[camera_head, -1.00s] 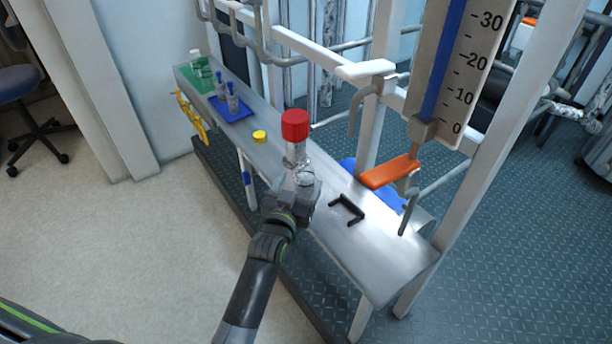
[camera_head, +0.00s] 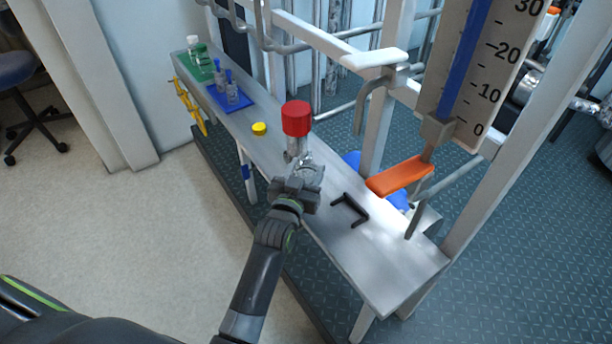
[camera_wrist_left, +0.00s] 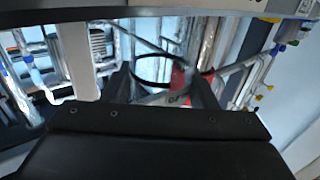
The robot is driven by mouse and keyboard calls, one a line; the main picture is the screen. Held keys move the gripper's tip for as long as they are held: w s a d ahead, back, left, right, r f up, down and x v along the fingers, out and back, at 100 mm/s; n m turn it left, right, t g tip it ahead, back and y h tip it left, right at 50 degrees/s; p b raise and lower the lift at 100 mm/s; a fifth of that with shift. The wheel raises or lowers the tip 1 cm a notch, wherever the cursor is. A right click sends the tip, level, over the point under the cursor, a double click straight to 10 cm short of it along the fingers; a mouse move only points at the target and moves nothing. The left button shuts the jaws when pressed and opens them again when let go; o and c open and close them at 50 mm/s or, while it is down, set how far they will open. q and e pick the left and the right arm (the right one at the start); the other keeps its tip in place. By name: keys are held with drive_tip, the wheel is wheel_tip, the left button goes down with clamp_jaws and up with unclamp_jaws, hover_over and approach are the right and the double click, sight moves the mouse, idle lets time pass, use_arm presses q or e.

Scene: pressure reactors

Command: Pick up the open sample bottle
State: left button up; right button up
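My left gripper (camera_head: 304,180) is over the long metal bench, just below a red-topped fitting (camera_head: 296,118). A clear, open-mouthed glass bottle (camera_head: 311,173) shows at its fingertips, partly hidden by the gripper. In the left wrist view the dark round rim of the bottle (camera_wrist_left: 153,70) lies between my two fingers, with a marking on the glass below it. I cannot tell whether the fingers press on the glass or whether the bottle is off the bench. My right gripper is out of view.
A yellow cap (camera_head: 259,129) lies on the bench (camera_head: 392,262). A black handle (camera_head: 350,210) is to the right of my gripper. An orange lever (camera_head: 400,176) juts out beside a scaled gauge. A blue tray (camera_head: 243,104) with blue-capped bottles and a green tray (camera_head: 203,74) stand farther back.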

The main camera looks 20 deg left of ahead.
use_arm(q)
drive_tip(key=c, duration=0.4)
drive_tip(key=shift+c, duration=0.6)
drive_tip(key=shift+r, duration=0.15)
